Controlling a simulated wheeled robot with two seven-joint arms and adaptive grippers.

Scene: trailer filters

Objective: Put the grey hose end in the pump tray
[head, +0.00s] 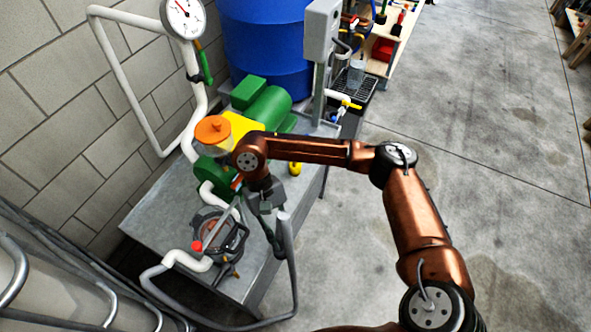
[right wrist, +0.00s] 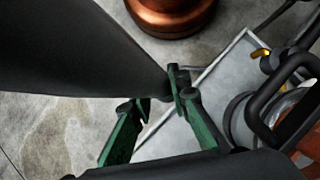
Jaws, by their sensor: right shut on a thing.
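The grey hose (head: 292,270) loops from the white pipe elbow low on the left, along the bottom of the head view, and up to my right gripper (head: 276,238). Its upper end (head: 284,218) is at the gripper's fingers. In the right wrist view, the green fingers (right wrist: 160,100) close at the narrow end of a large dark shape, apparently the hose (right wrist: 90,50). The gripper hangs over the right edge of the grey metal bench (head: 155,215) that carries the pump (head: 265,105). I cannot tell which surface is the pump tray. My left gripper is not in view.
A round dark strainer housing (head: 212,232) with a handle stands on the bench beside my gripper. A gauge (head: 184,18) and white pipes rise along the block wall. A blue drum (head: 262,40) stands behind. Concrete floor (head: 480,130) is clear at right.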

